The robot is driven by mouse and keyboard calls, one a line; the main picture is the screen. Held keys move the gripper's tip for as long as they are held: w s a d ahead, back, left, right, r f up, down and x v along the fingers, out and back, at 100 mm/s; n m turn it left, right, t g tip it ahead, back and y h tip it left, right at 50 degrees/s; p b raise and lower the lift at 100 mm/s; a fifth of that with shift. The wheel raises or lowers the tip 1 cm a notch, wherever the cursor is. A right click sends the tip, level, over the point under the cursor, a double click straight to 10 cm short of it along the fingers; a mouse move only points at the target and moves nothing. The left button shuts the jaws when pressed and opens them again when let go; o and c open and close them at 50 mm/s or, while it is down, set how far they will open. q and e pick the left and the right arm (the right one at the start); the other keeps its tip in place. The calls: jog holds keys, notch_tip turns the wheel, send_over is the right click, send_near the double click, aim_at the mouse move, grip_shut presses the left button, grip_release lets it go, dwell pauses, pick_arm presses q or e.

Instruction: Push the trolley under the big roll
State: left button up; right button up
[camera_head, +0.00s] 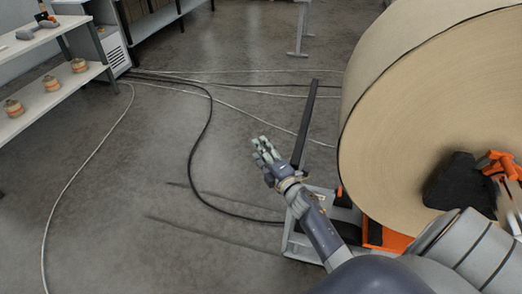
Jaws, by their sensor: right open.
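The big roll (415,135), a huge tan kraft roll with a black core piece (458,183), fills the right side of the head view. A low light-grey frame (291,240) with orange parts (388,238) shows at the roll's lower left edge. It may be the trolley; the roll and my arm hide much of it. My right gripper (266,155) is open and empty, left of the roll. My forearm crosses in front of the grey frame. I cannot tell whether the arm touches it. My left gripper is not in view.
A long black bar (306,120) runs away from the frame beside the roll. A black cable (197,150) and a white cable (85,160) lie across the floor. White shelves (50,97) with small rolls stand at left. The concrete floor at lower left is otherwise open.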

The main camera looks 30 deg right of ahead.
jog(key=s, duration=1.1)
jog(key=shift+s+a, duration=0.2)
jog(key=shift+a, duration=0.25)
